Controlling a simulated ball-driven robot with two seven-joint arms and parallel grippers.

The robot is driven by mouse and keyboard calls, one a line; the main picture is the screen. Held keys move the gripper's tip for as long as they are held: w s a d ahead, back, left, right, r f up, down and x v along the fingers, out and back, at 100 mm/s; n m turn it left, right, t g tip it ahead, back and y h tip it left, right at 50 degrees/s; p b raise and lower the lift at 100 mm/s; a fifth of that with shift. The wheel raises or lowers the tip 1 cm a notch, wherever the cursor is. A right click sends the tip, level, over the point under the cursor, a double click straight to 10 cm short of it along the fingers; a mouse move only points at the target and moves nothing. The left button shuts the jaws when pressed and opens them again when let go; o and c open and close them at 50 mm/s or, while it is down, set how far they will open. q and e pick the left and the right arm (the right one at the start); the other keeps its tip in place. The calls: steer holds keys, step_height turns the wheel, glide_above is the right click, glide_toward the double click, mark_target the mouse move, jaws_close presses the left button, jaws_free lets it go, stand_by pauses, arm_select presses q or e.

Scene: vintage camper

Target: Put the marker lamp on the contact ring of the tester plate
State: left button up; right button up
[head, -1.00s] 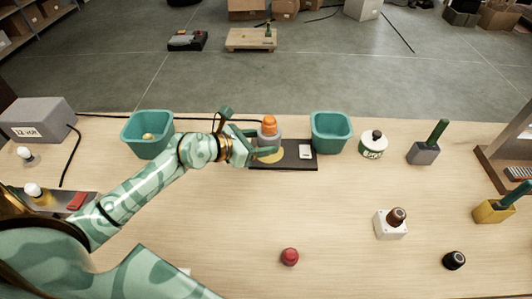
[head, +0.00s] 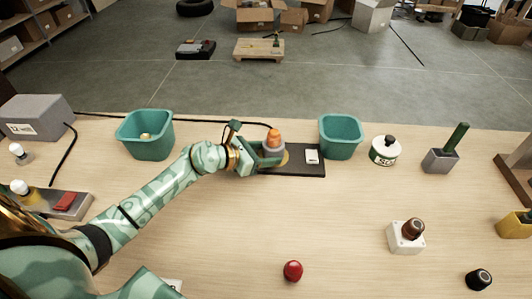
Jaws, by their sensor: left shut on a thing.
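The marker lamp, with an orange dome (head: 274,135) and a grey base, is between the jaws of my left gripper (head: 268,154), which is shut on it. It looks upright, low over the left part of the black tester plate (head: 309,171). The yellow contact ring (head: 285,158) shows only as a sliver to the right of the lamp's base; lamp and fingers hide the rest. I cannot tell whether the base touches the plate. My right gripper is not in view.
Teal bins stand left (head: 146,136) and right (head: 341,137) of the plate. A red knob (head: 292,271) lies in front. The table's middle is clear.

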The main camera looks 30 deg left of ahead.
arm_select(q)
steer(key=o, duration=1.1)
steer(key=shift+f, duration=0.1)
steer(key=shift+o, duration=0.2)
steer(key=shift+s+a+r, duration=0.15)
steer(key=shift+s+r, duration=0.05)
steer(key=shift+r, duration=0.1)
steer(key=p+v, duration=0.2)
steer(key=v, duration=0.9)
steer(key=shift+s, duration=0.25)
